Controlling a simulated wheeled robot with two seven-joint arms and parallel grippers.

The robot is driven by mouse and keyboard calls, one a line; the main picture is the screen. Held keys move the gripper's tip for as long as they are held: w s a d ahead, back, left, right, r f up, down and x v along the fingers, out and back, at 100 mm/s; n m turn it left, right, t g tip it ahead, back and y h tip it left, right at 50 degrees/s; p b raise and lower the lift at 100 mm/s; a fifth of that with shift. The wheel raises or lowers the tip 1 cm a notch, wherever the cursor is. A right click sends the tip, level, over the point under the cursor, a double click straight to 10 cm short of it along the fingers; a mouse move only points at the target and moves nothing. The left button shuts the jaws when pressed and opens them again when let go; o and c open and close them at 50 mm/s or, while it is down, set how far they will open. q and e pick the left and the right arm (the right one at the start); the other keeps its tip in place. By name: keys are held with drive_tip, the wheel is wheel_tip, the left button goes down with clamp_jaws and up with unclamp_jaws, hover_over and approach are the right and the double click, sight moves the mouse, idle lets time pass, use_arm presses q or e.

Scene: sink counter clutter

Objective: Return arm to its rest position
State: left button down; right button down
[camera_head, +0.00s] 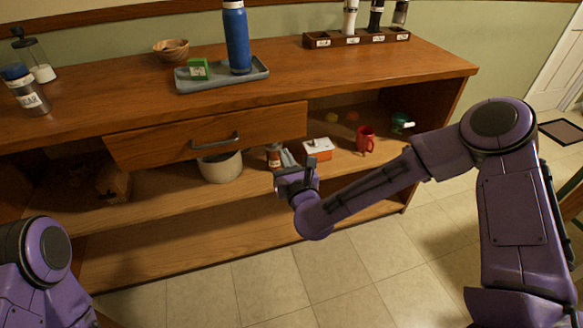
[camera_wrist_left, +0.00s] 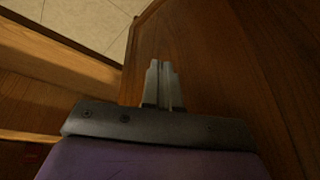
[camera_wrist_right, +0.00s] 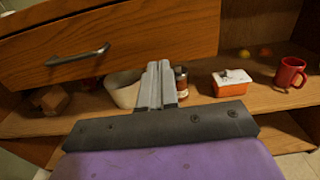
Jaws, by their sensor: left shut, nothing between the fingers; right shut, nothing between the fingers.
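My right arm (camera_head: 370,180) reaches in from the right in the head view, its elbow bent. My right gripper (camera_head: 288,160) is shut and empty in front of the cabinet's open shelf, and its closed fingers also show in the right wrist view (camera_wrist_right: 158,80). Part of my left arm (camera_head: 45,255) shows at the lower left of the head view, but its gripper is outside that view. In the left wrist view my left gripper (camera_wrist_left: 162,80) is shut and empty, with brown wood panels and some tiled floor beyond it.
The wooden cabinet's drawer (camera_head: 205,137) stands pulled out. The shelf holds a white pot (camera_head: 220,167), an orange-and-white box (camera_head: 318,149) and a red mug (camera_head: 365,139). A blue bottle (camera_head: 237,38) stands on a grey tray (camera_head: 222,82) on top. Tiled floor (camera_head: 330,275) in front is clear.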

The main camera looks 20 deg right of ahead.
drive_tip(key=s+d+f+n+g+p, duration=0.2)
drive_tip(key=s+f+n+g+p, duration=0.5)
drive_tip(key=s+f+n, duration=1.3)
drive_tip(key=s+d+n+g+h+p, duration=0.1)
drive_tip(key=s+d+n+g+p, duration=0.1)
drive_tip(key=s+d+n+g, duration=0.2)
drive_tip(key=s+d+r+n+g+h+p, duration=0.1)
drive_tip(key=s+d+n+g+h+p, duration=0.1)
drive_tip(key=s+d+n, duration=0.3)
drive_tip(key=s+d+g+p, duration=0.1)
drive_tip(key=s+d, duration=0.2)
drive_tip(key=s, duration=0.4)
drive_tip(key=shift+s+r+g, duration=0.15)
drive_tip(key=shift+s+g, duration=0.25)
drive_tip(key=shift+d, duration=0.1)
